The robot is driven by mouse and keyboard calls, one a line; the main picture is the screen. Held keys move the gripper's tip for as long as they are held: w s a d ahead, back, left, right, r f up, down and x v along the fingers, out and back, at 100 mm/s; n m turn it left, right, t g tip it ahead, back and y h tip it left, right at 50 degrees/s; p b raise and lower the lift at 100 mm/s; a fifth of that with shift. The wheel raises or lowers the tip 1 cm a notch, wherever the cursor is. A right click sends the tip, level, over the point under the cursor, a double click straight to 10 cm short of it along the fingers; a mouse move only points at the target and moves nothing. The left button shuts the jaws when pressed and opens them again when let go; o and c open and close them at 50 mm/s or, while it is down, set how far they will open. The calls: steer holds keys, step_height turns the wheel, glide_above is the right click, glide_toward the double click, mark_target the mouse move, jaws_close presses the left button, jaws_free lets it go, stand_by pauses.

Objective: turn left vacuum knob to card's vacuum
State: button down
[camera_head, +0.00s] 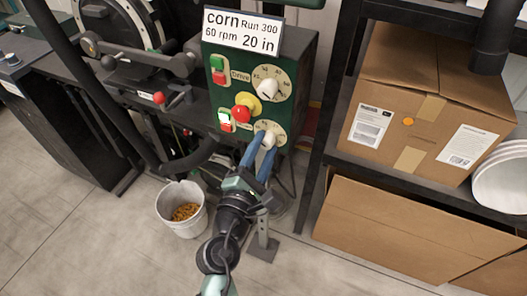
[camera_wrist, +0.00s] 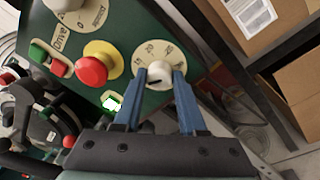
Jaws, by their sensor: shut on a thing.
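A card (camera_head: 242,31) on top of the green control box (camera_head: 228,80) reads "corn Run 300 60 rpm 20 in". The lower white knob (camera_head: 268,138) sits on a cream dial (camera_wrist: 160,48) marked 15, 20 and further numbers that I read poorly. My gripper (camera_wrist: 158,76) has one blue finger on each side of this knob and is shut on it. A short dark line shows on the knob's face in the wrist view, on the side towards my gripper. The fingers hide the lower part of the dial in the head view.
A white Drive knob (camera_head: 267,88) is above, with a red mushroom button (camera_head: 241,112) between. The lower push button (camera_head: 224,117) is lit green. A white bucket (camera_head: 181,224) of corn stands on the floor. A shelf with a cardboard box (camera_head: 420,100) is at right.

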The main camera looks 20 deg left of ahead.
steer(key=m+b, duration=0.1)
steer(key=m, duration=0.1)
steer(key=m+b, duration=0.1)
steer(key=b, duration=0.1)
steer(key=shift+f+m+b, duration=0.3)
steer(key=shift+f+m, duration=0.05)
steer(key=shift+m, duration=0.05)
steer(key=m+b, duration=0.5)
steer(key=shift+a+m+t+h+b, duration=0.1)
steer(key=shift+m+t+h+b, duration=0.3)
steer(key=m+b, duration=0.3)
steer(key=shift+m+b, duration=0.3)
steer(key=shift+m, duration=0.1)
steer(key=m+b, duration=0.2)
steer(key=m+h+b, duration=0.1)
steer(key=m+b, duration=0.1)
steer(key=m, duration=0.1)
steer(key=shift+a+r, duration=0.1)
steer(key=shift+r, duration=0.1)
steer(key=shift+r+m, duration=0.1)
steer(key=shift+m, duration=0.3)
steer(key=shift+c, duration=2.4)
jaws_free()
